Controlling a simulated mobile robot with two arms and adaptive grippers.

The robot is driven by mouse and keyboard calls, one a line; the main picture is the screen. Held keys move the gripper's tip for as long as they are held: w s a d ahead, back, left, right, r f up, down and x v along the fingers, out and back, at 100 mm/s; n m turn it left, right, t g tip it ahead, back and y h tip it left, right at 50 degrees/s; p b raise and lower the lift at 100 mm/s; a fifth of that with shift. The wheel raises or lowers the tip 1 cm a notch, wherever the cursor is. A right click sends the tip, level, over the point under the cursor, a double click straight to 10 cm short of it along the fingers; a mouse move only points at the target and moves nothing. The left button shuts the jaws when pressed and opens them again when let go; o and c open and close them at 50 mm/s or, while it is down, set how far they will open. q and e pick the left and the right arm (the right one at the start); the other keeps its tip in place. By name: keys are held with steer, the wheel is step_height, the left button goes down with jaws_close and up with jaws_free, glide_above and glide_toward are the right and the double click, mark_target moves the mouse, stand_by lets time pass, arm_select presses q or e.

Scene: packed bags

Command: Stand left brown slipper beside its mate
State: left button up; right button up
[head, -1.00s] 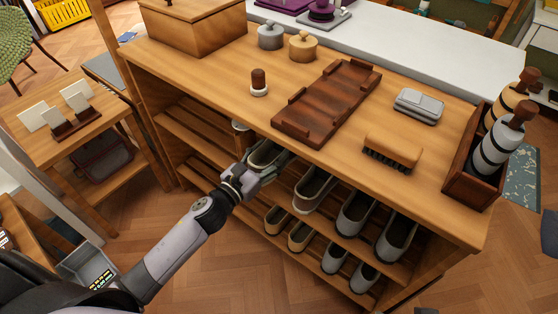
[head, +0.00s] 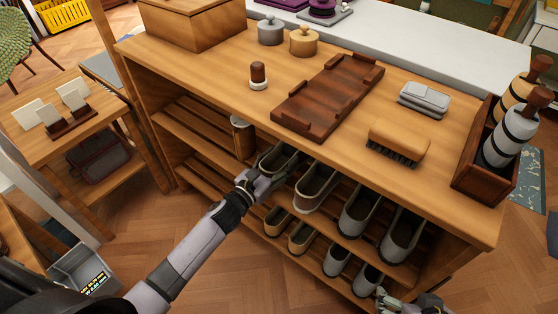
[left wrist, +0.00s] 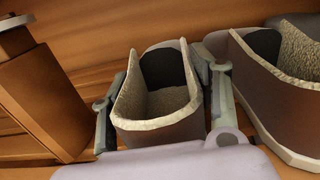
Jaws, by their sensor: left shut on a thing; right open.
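The left brown slipper (head: 279,157), with a pale fleecy lining, is at the left end of the slipper row on the upper shelf. My left gripper (head: 268,178) is shut on it. In the left wrist view the slipper (left wrist: 160,125) is upright, with one finger along each side. Its brown mate (head: 316,186) stands just to the right, close alongside; the mate also shows in the left wrist view (left wrist: 270,90). I cannot tell whether the held slipper's sole touches the shelf. My right gripper (head: 408,303) is at the bottom edge, partly cut off, open and empty.
Grey slippers (head: 358,213) stand right of the mate. Tan slippers (head: 277,220) and grey ones (head: 337,260) are on the lower shelf. The bench top (head: 215,75) overhangs the shelves.

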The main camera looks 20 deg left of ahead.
steer(key=shift+w+a, duration=0.1)
steer(key=shift+w, duration=0.1)
arm_select(q)
steer(key=o, duration=1.6)
steer(key=shift+c, duration=0.2)
arm_select(e)
steer(key=shift+w+r, duration=0.15)
